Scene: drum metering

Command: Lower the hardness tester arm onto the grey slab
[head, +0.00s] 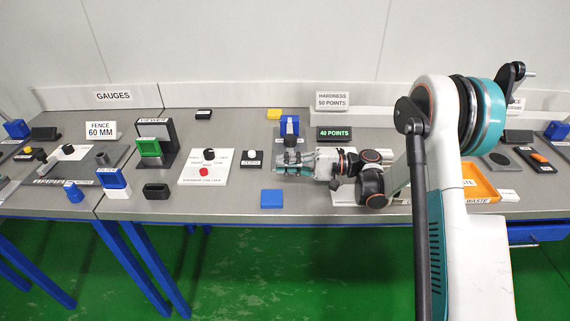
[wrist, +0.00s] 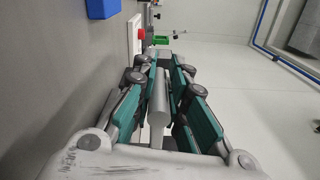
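The tester's stand is likely the blue upright (head: 289,125) behind my gripper, near the "40 POINTS" display (head: 335,134) and the "HARDNESS 50 POINTS" sign (head: 332,101). My gripper (head: 284,161) lies level in front of that upright, pointing left. In the wrist view a grey round bar (wrist: 158,98), perhaps the tester arm, runs between the fingers of my gripper (wrist: 161,58). The fingers appear closed on both its sides. The grey slab cannot be made out; my gripper and wrist cover that area.
A blue block (head: 272,198) lies in front of my gripper. A white panel (head: 224,167) with black and red knobs is to its left, beside a small black-knobbed box (head: 252,159). An orange waste tray (head: 481,183) is at right, partly behind my arm.

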